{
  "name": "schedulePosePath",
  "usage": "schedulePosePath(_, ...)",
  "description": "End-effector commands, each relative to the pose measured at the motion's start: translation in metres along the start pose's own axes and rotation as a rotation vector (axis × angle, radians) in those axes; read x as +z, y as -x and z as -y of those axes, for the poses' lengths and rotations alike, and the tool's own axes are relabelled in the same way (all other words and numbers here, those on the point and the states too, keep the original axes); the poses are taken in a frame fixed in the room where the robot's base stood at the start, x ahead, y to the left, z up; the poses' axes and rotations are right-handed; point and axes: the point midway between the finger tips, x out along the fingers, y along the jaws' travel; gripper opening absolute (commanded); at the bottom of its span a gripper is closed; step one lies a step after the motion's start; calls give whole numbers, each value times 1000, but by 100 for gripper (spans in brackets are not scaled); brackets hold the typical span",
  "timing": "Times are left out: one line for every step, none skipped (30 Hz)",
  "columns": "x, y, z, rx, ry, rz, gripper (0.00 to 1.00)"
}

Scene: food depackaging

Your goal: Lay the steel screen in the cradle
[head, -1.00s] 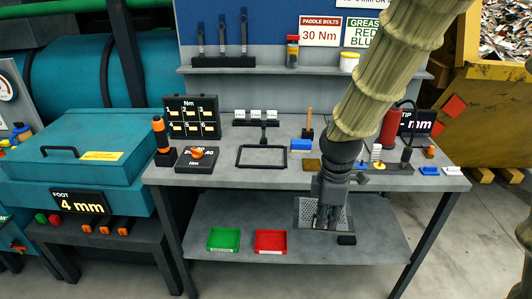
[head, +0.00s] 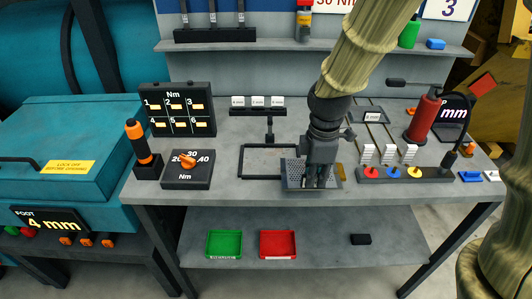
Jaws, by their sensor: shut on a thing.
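The steel screen (head: 293,171) is a grey perforated plate, seen at the front middle of the workbench top. My gripper (head: 318,182) is shut on it and hides part of its middle and right side. The likely cradle is a black rectangular open frame (head: 242,162) on the bench top. The screen overlaps the frame's right front part in the picture. I cannot tell whether they touch. The screen's left part shows clear of my gripper.
A torque dial box (head: 187,180) and orange-handled driver (head: 139,140) stand left of the frame. A rack with coloured knobs (head: 404,174) and a red bottle (head: 424,115) are at right. Green (head: 224,258) and red (head: 277,258) trays sit on the lower shelf.

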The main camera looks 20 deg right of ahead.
Motion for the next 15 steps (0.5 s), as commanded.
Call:
schedulePosePath(-4,1,-5,0,0,1,0)
schedulePosePath(-6,1,-8,-1,-1,2,0)
schedulePosePath(-11,-1,-14,-3,-2,2,0)
schedulePosePath(-16,-2,-19,-4,-3,2,0)
schedulePosePath(-20,-2,-24,-5,-3,4,0)
schedulePosePath(-26,-3,-31,-5,-2,4,0)
schedulePosePath(-31,-5,-35,-7,-3,4,0)
schedulePosePath(-35,-6,-40,-7,-3,3,0)
schedulePosePath(-41,-7,-46,-7,-2,4,0)
schedulePosePath(-46,-8,-50,-7,-2,4,0)
schedulePosePath(-51,-8,-54,-7,-2,4,0)
schedulePosePath(-57,-9,-60,-7,-2,3,0)
schedulePosePath(-61,-9,-64,-7,-2,4,0)
schedulePosePath(-65,-10,-68,-7,-2,4,0)
schedulePosePath(-71,-11,-74,-7,-2,4,0)
